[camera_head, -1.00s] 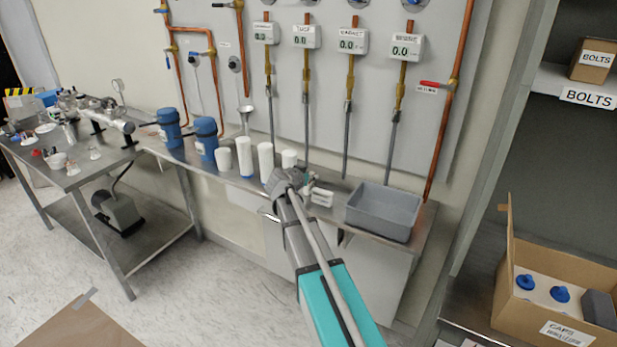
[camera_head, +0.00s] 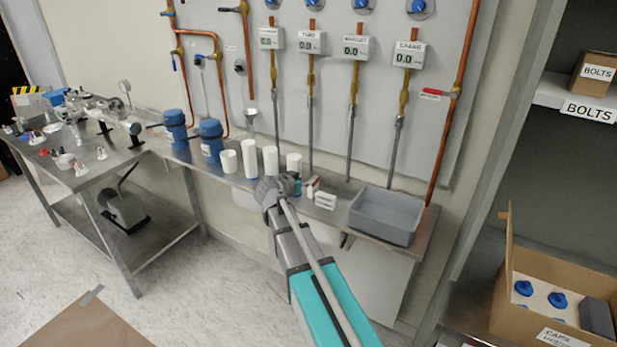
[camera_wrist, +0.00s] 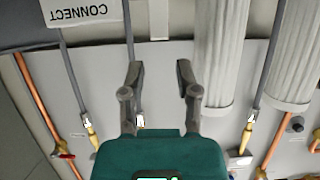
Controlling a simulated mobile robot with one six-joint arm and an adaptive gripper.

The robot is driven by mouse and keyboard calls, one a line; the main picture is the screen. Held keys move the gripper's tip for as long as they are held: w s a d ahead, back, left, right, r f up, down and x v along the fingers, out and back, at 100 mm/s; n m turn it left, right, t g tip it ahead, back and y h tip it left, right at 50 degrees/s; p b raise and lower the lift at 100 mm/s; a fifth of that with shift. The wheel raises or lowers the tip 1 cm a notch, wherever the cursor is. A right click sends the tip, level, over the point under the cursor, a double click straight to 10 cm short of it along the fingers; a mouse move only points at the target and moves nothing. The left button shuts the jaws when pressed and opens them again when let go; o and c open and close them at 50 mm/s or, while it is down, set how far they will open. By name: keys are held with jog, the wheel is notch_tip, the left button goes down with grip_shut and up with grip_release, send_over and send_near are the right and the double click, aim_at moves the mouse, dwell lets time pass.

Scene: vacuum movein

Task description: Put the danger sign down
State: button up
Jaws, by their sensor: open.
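No sign reading "danger" can be made out in either view. A white sign reading CONNECT (camera_wrist: 93,11) appears upside down at the top left of the wrist view, apart from my fingers. Small white blocks (camera_head: 325,200), too small to read, stand on the bench right of my gripper in the head view. My gripper (camera_head: 283,186) is above the bench front, by the white cylinders. In the wrist view my gripper (camera_wrist: 158,76) has its two fingers spread wide, with nothing held between them.
White cylinders (camera_head: 249,158) and blue containers (camera_head: 211,140) stand left on the narrow bench. A grey tub (camera_head: 386,214) sits right. Pipes and gauges cover the wall panel. A yellow-black striped item (camera_head: 28,90) is far left. An open cardboard box (camera_head: 550,270) is at right.

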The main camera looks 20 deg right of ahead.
jog(key=shift+p+v, duration=0.65)
jog(key=shift+v, duration=1.75)
jog(key=s+a+f+n+g+y, duration=0.2)
jog(key=s+a+f+n+y, duration=0.1)
jog(key=s, duration=0.4)
jog(key=s+a+f+n+g+y, duration=0.3)
jog(key=s+f+n+y, duration=0.1)
jog(key=s, duration=0.4)
jog(key=s+a+f+n+g+y, duration=0.3)
jog(key=s+f, duration=0.1)
jog(key=s, duration=0.4)
jog(key=shift+a+f+y, duration=0.25)
jog(key=shift+a+y, duration=0.15)
jog(key=shift+o, duration=0.3)
